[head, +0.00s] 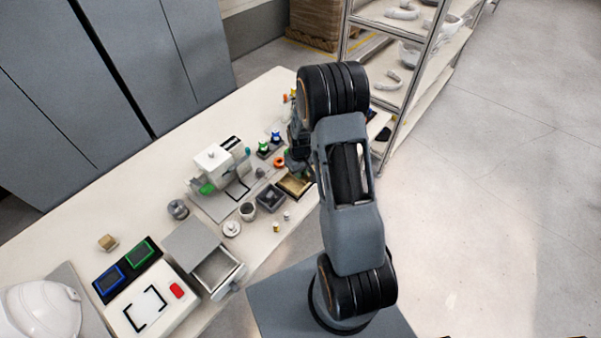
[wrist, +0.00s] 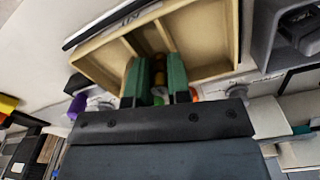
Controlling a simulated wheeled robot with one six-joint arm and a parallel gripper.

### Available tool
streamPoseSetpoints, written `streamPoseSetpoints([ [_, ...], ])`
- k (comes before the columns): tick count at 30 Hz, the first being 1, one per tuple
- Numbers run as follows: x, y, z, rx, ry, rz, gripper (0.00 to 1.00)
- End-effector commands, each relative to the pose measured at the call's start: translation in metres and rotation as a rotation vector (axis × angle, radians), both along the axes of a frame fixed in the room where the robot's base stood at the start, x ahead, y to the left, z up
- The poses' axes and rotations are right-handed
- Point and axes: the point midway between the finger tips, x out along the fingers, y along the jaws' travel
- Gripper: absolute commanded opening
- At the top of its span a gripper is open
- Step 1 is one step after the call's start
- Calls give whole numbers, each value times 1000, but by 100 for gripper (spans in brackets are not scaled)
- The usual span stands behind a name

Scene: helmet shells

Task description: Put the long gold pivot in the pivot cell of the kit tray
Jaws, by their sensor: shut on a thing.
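The kit tray (wrist: 205,38) is a shallow wooden box with dividers, and it lies under my gripper in the wrist view. It also shows in the head view (head: 297,187), partly hidden by my arm. My gripper (wrist: 157,68) has green finger pads and is shut on the long gold pivot (wrist: 159,72), a dark gold piece between the pads. The fingertips are over the tray, near a divider. I cannot tell whether the pivot touches the tray floor. In the head view my gripper is mostly hidden behind my arm.
A dark grey bin (head: 271,198) stands beside the tray, and a white machine (head: 217,165) is behind it. Small gold and white pieces (head: 276,227) stand near the table's front edge. An open drawer box (head: 217,268) is further left. A purple object (wrist: 77,107) lies by the tray.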

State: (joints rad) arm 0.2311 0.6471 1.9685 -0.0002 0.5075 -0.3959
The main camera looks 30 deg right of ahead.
Motion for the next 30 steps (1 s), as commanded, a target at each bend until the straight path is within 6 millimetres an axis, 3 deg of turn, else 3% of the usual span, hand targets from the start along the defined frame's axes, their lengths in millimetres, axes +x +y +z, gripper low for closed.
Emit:
streamPoseSetpoints([
  [1, -9, 2, -20, 6, 26, 0, 0],
  [5, -8, 2, -21, 6, 26, 0, 0],
  [6, -8, 2, -21, 6, 27, 0, 19],
  [9, -7, 2, -22, 6, 30, 0, 28],
  [16, -4, 2, -19, 6, 33, 0, 28],
  [21, -4, 2, 1, 5, 26, 1, 28],
  [30, -7, 2, 69, 4, 15, 0, 28],
])
